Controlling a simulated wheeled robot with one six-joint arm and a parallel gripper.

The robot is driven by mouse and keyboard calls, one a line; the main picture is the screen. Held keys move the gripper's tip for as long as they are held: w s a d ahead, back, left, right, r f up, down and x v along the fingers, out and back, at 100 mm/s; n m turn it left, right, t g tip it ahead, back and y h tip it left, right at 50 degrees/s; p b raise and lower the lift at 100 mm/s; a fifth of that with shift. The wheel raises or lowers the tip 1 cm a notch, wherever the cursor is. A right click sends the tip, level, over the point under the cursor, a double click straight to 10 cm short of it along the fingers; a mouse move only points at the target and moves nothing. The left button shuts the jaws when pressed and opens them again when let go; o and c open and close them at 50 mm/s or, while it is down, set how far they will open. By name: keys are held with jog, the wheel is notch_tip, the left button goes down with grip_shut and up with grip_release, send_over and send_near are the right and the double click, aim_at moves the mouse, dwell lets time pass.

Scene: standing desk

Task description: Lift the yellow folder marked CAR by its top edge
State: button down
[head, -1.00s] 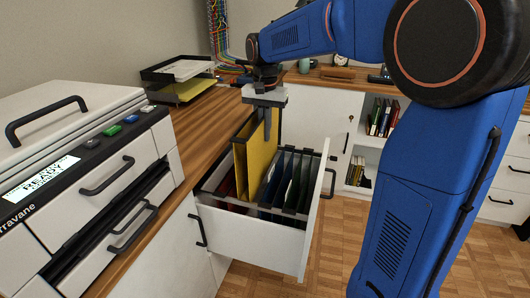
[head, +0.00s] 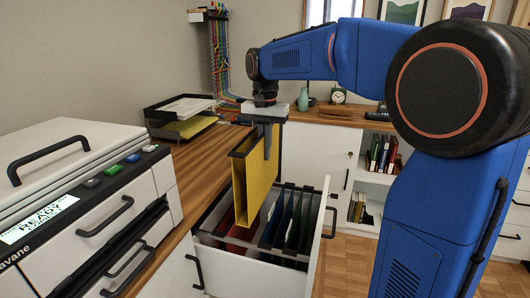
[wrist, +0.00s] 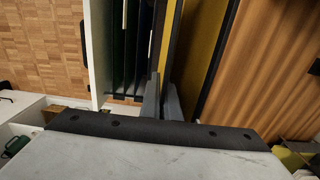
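The yellow folder (head: 260,190) hangs upright from my gripper (head: 267,150) above the open drawer (head: 262,275). Its dark top edge is at the gripper, and its lower end is near the drawer's rim level; I cannot tell if it is fully clear. In the wrist view the two grey fingers (wrist: 163,100) close around one yellow panel (wrist: 168,45), with the second yellow panel (wrist: 200,50) just to the right. No CAR marking is readable in either view.
Dark green and blue folders (head: 290,220) and a red folder (head: 228,238) stand in the drawer. A printer (head: 80,200) sits left on the wooden counter (head: 205,155). A paper tray (head: 183,112) stands behind. Parquet floor is free right of the drawer.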

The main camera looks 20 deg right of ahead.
jog(key=shift+r, duration=2.3)
